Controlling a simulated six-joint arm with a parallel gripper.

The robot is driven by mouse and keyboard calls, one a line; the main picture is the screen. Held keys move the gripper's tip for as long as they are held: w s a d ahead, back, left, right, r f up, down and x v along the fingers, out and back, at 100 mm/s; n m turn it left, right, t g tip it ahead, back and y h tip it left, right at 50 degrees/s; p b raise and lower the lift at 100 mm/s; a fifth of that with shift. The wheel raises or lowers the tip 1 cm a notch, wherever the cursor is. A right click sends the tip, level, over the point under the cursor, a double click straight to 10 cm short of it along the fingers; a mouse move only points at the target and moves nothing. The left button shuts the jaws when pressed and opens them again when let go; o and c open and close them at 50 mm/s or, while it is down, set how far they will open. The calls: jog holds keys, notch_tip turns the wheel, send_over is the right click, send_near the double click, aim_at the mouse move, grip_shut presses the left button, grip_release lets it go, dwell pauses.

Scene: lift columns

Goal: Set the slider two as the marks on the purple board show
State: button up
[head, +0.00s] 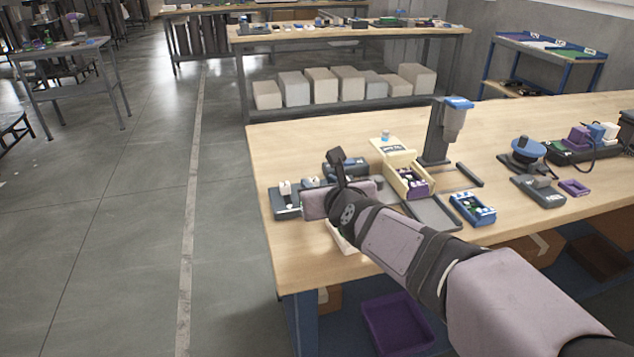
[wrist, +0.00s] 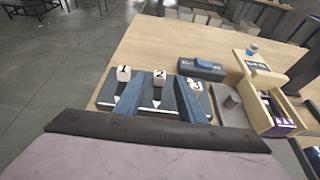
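The slider unit is a dark board (wrist: 102,101) with several white knobs, at the table's left end; it also shows in the head view (head: 283,210). In the wrist view, knob 1 (wrist: 124,73) is at left, slider two's knob (wrist: 158,76) in the middle and knob 3 (wrist: 194,86) at right. White pointed marks show on the board. My gripper (wrist: 157,84) is open, its two blue fingers either side of slider two in the picture, with gaps. I cannot tell its height above the knob. My arm hides the fingers in the head view. I cannot make out a purple board.
A dark box with a blue top (wrist: 201,66) stands just behind the unit. A yellow box with purple contents (head: 409,180) stands to the right, near a tall grey stand (head: 436,135). The table's left edge is close.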

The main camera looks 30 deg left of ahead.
jog(key=shift+v, duration=1.75)
